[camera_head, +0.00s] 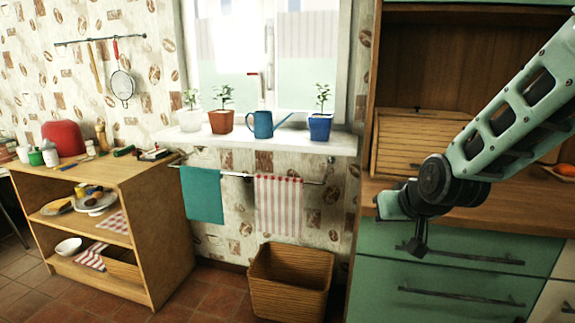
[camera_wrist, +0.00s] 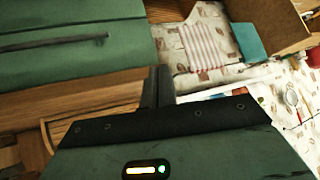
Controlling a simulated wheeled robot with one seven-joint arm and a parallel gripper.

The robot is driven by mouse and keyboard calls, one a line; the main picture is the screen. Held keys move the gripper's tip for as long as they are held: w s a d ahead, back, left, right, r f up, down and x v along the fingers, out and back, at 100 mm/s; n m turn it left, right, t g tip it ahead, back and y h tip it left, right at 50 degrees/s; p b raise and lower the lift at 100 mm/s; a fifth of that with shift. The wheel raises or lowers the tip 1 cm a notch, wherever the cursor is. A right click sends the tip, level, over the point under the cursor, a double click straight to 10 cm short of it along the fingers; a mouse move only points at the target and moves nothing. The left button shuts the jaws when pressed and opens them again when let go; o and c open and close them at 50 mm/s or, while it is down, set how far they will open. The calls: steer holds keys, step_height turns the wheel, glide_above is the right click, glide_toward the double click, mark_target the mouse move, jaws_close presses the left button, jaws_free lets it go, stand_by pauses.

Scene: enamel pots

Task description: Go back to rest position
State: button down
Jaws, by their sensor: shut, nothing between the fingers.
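My gripper (camera_head: 418,248) hangs from my green arm on the right in the head view, in front of the green drawers (camera_head: 455,268) and a little below the wooden counter's edge. It points down and looks empty. In the wrist view the two dark fingers of my gripper (camera_wrist: 157,72) are close together with nothing between them. The green drawers (camera_wrist: 70,40) show at the upper left of the wrist view.
A wooden bread box (camera_head: 412,143) stands on the counter behind my arm. A slatted basket (camera_head: 290,281) is on the floor left of the drawers. The windowsill (camera_head: 265,140) holds potted plants and a blue watering can (camera_head: 265,124). A wooden shelf unit (camera_head: 165,220) stands at left.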

steer(key=s+a+f+n+g+y, duration=0.15)
steer(key=s+a, duration=0.25)
steer(key=s, duration=0.4)
steer(key=s+a+n+g, duration=0.25)
steer(key=s+a, duration=0.25)
steer(key=s, duration=0.3)
steer(key=s+d+n+g+h, duration=0.1)
steer(key=s+n+g+h, duration=0.25)
steer(key=s, duration=1.15)
step_height(320, 180, up, 14)
steer(key=g+p, duration=0.1)
steer(key=p, duration=1.3)
steer(key=shift+s+d+f+y, duration=0.15)
steer(key=shift+s+d+y, duration=0.15)
steer(key=shift+y, duration=0.1)
